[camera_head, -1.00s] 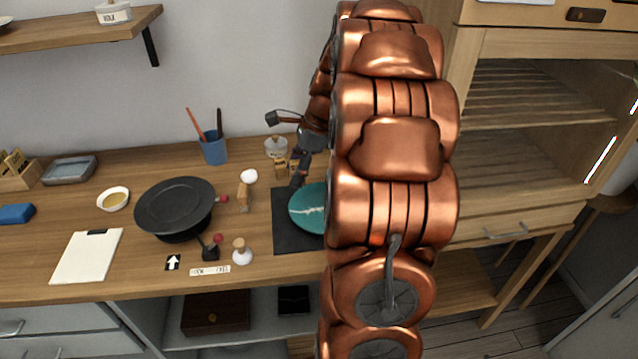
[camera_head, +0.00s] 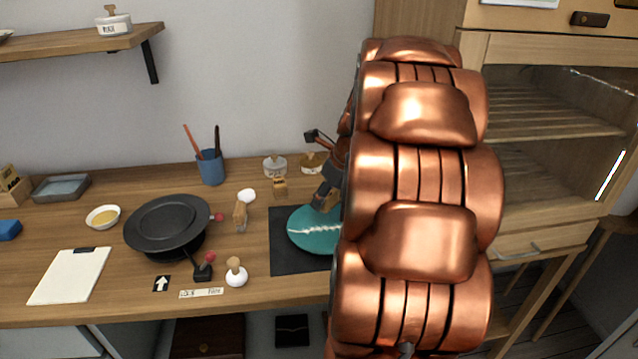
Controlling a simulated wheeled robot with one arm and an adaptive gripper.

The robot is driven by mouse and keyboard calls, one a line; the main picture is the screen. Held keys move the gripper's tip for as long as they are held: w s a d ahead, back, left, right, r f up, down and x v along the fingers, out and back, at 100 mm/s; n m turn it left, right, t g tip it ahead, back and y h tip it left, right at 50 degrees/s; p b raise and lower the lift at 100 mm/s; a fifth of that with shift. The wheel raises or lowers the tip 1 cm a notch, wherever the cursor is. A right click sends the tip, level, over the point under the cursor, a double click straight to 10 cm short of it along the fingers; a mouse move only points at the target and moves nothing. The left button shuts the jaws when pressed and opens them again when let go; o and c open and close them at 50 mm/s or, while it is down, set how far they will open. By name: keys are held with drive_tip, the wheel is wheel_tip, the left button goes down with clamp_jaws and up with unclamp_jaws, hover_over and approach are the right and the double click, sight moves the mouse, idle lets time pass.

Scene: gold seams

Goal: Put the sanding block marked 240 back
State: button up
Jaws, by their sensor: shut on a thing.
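My gripper (camera_head: 322,205) is over the back of the teal plate with a pale seam (camera_head: 312,231), partly behind my copper arm. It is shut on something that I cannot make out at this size. A small tan block (camera_head: 280,188) stands on the table left of the gripper, apart from it; I cannot read its mark. A wooden holder with tan blocks (camera_head: 12,190) is at the far left edge, partly cut off. I cannot read a 240 anywhere.
A dark mat (camera_head: 285,262) lies under the plate. A cabinet (camera_head: 550,100) stands right. Bare wood shows along the front.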

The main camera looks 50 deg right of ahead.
drive_tip(key=p, duration=0.1)
hover_over(315, 190)
drive_tip(key=s, duration=0.1)
drive_tip(key=shift+s+d+f, duration=0.1)
drive_tip(key=shift+f, duration=0.45)
drive_tip(key=shift+f+p, duration=0.3)
drive_tip(key=shift+f, duration=1.45)
drive_tip(key=o, duration=1)
drive_tip(key=shift+f, duration=0.1)
